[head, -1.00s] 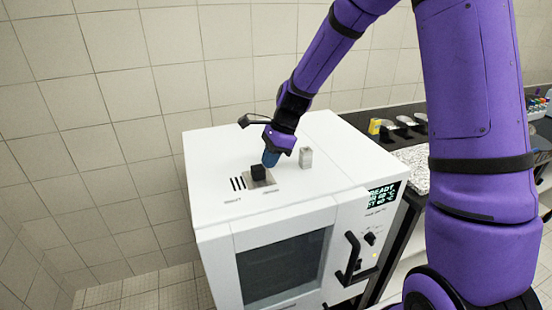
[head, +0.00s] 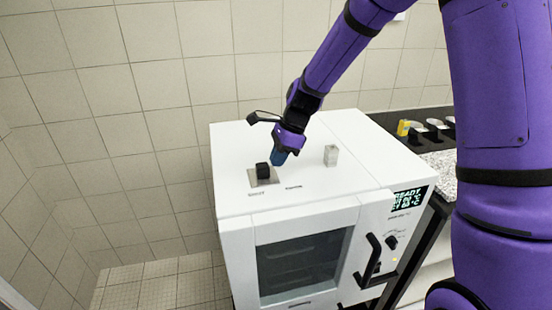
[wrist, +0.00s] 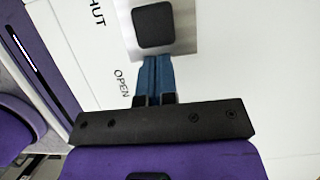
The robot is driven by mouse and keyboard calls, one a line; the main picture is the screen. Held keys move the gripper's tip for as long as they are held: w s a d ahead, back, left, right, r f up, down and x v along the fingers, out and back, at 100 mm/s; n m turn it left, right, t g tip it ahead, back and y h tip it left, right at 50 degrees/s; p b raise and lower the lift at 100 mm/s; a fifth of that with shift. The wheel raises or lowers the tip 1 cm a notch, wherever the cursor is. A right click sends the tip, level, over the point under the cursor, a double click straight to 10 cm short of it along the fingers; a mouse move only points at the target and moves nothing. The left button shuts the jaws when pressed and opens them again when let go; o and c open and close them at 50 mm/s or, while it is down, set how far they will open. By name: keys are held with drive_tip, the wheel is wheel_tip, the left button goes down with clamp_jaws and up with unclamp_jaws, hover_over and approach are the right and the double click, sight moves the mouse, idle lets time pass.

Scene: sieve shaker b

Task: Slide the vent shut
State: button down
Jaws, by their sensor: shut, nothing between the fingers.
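The vent slider is a metal plate (head: 264,181) with a black knob (head: 263,170) on top of the white oven (head: 350,150). In the head view it sits at the left, above the left printed label, and no vent slots show. My gripper (head: 278,158) is shut and empty, its blue fingers just right of the knob. In the wrist view the knob (wrist: 154,25) is just beyond the fingertips (wrist: 157,60), which reach over the edge of the plate (wrist: 187,42). Whether they touch the knob is unclear. The SHUT label is partly cut off; the OPEN label (wrist: 122,83) lies beside the fingers.
A small pale block (head: 331,155) stands on the oven top to the right of my gripper. The oven front has a glass door, a dark handle (head: 372,258) and a lit display (head: 408,199). A bench with several items is at right. The tiled wall is behind.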

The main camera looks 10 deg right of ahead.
drive_tip(key=d, duration=0.3)
drive_tip(key=shift+d, duration=0.15)
drive_tip(key=v, duration=1)
drive_tip(key=shift+r, duration=0.1)
